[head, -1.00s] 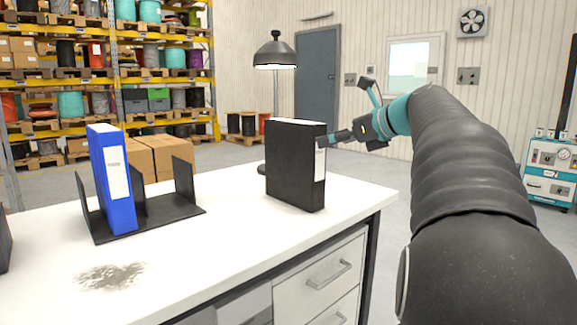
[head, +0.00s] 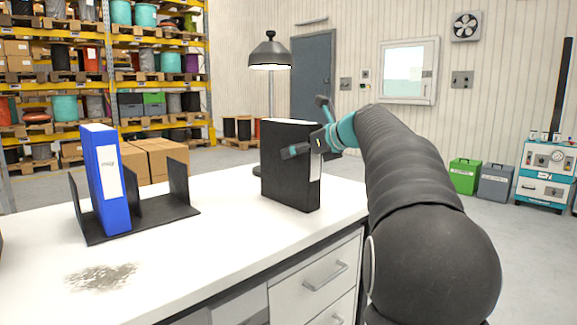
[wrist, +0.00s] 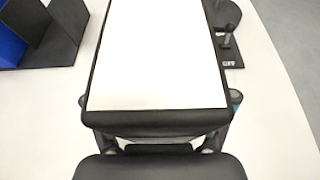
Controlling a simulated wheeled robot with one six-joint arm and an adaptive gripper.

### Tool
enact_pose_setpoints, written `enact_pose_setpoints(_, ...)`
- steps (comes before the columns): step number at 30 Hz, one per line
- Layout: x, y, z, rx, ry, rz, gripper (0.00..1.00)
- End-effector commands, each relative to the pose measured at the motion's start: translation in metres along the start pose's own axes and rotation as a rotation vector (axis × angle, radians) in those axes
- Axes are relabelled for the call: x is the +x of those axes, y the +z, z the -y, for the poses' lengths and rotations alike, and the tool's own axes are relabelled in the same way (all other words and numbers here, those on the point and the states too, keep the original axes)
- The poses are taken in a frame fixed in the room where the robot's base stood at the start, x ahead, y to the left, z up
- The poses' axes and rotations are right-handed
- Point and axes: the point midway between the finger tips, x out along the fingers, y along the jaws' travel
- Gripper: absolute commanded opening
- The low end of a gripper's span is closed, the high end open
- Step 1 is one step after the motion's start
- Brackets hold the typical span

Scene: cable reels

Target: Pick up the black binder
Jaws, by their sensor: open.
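The black binder (head: 285,175) stands upright on the white table near its far right edge, its labelled spine facing right. In the wrist view the binder (wrist: 160,122) fills the middle, with its white page block on top. My gripper (head: 304,128) is open at the binder's upper spine end. One finger lies along the near side and the other is on the far side. In the wrist view the finger ends of my gripper (wrist: 160,98) show to either side of the binder. Whether the pads touch it cannot be told.
A blue binder (head: 106,185) stands in a black rack (head: 180,187) on the left of the table (head: 215,240). A dirty smudge (head: 102,277) marks the table front.

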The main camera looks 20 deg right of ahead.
Motion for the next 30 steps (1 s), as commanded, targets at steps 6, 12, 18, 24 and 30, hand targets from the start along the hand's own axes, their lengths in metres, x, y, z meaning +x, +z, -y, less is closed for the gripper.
enact_pose_setpoints(6, 0.0, 0.001, 0.0, 0.0, -0.001, 0.0, 0.76)
enact_pose_setpoints(12, 0.0, 0.0, 0.0, 0.0, -0.001, 0.0, 0.26)
enact_pose_setpoints(18, -0.001, 0.002, 0.0, -0.001, -0.002, 0.003, 0.05)
enact_pose_setpoints(24, -0.002, 0.004, 0.0, -0.002, -0.002, 0.003, 0.05)
enact_pose_setpoints(30, -0.011, 0.026, 0.0, -0.003, -0.003, 0.005, 0.05)
